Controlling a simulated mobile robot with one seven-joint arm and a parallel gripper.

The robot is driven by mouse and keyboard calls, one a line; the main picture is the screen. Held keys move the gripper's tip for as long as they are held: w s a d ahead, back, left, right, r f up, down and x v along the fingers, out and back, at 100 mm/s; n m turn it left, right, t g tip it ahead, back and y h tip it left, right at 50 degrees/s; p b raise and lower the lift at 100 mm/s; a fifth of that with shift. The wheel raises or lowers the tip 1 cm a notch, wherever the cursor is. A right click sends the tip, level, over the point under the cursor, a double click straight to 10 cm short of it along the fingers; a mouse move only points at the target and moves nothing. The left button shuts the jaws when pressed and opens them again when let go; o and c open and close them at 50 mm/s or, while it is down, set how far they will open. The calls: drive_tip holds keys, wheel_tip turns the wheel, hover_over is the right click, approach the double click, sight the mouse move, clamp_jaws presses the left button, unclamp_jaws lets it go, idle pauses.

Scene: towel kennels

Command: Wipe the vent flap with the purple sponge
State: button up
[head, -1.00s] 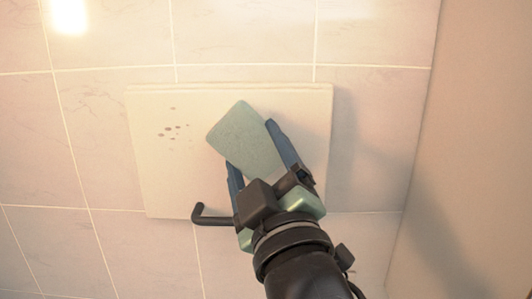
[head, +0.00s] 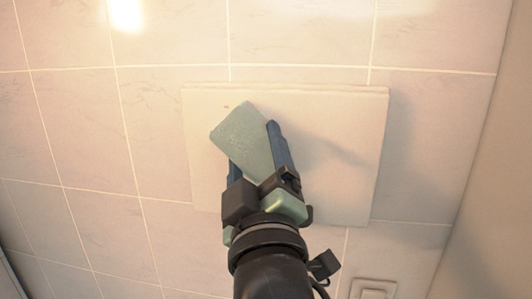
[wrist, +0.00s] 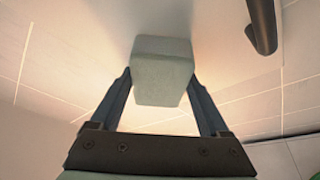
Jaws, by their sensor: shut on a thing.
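A pale grey-green sponge (head: 241,135) is held between the two blue fingers of my gripper (head: 253,150); it does not look purple. The vent flap, a flat cream panel (head: 345,150) on the tiled wall, is behind it. The sponge is over the flap's left part, and its far end seems to meet the flap in the wrist view, where the sponge (wrist: 162,72) sits between both fingers. A faint small mark shows just above the sponge; the flap behind the sponge is hidden. A dark handle (wrist: 262,25) is at the upper right in the wrist view.
Pale tiled wall (head: 80,120) surrounds the flap. A plain side wall (head: 505,200) stands at the right. A white switch plate (head: 373,290) is below the flap. In the head view my gripper mostly hides the dark handle at the flap's lower edge.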

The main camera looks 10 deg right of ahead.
drive_tip(key=shift+w+a, duration=0.45)
drive_tip(key=shift+a, duration=0.6)
drive_tip(key=shift+w+a, duration=0.4)
drive_tip(key=shift+a, duration=0.6)
drive_tip(key=shift+w+a, duration=0.45)
drive_tip(key=shift+a, duration=0.6)
drive_tip(key=shift+s+a, duration=0.4)
drive_tip(key=shift+s, duration=0.5)
drive_tip(key=shift+s+a, duration=0.35)
drive_tip(key=shift+s, duration=0.6)
drive_tip(key=shift+s+a, duration=0.4)
drive_tip(key=shift+s, duration=0.5)
drive_tip(key=shift+s, duration=0.1)
drive_tip(key=s, duration=0.1)
drive_tip(key=s+a, duration=0.1)
drive_tip(key=shift+s, duration=0.3)
drive_tip(key=shift+s+f, duration=0.1)
